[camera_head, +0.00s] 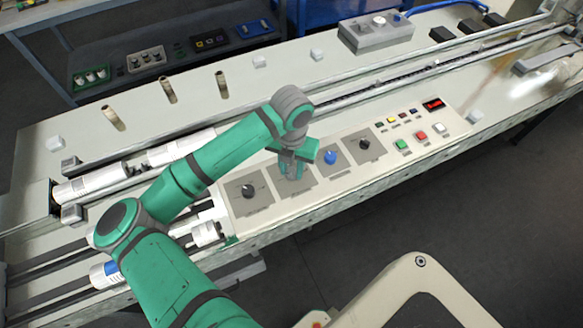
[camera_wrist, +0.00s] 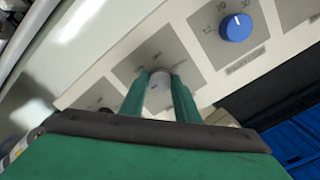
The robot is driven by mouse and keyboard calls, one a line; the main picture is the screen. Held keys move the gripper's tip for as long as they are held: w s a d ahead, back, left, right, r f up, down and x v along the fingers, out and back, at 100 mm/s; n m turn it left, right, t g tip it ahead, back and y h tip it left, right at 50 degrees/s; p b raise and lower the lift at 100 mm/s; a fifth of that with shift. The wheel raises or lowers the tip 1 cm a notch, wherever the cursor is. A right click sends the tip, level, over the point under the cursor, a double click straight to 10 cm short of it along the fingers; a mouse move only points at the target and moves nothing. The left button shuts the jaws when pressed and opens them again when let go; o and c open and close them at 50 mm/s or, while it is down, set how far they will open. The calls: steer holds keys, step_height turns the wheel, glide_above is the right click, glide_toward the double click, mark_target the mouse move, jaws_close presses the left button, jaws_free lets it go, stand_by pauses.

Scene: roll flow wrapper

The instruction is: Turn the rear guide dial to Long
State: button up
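The control panel (camera_head: 312,185) carries a row of dials on grey plates. My gripper (camera_head: 291,168) is down over the second plate from the left (camera_head: 312,187), and its fingers hide that dial in the head view. In the wrist view, my two green fingers (camera_wrist: 160,84) stand on either side of a pale rounded knob (camera_wrist: 159,93), which fills the gap between the tips. The gripper looks shut on this dial. The grey plate (camera_wrist: 158,47) shows around it, with small lettering above. Its pointer direction and label are not readable, so I cannot tell if it is the rear guide dial.
A black dial (camera_head: 248,190) is to the left. A blue dial (camera_head: 330,158), also in the wrist view (camera_wrist: 236,28), and another black dial (camera_head: 364,144) are to the right. Green (camera_head: 402,145) and red (camera_head: 421,135) buttons lie farther right. White rollers and rails run behind.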

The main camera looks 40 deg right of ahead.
steer(key=c, duration=0.4)
steer(key=shift+o, duration=0.2)
steer(key=shift+m, duration=0.3)
steer(key=m, duration=1.1)
steer(key=shift+m, duration=0.3)
steer(key=o, duration=1)
steer(key=shift+o, duration=0.2)
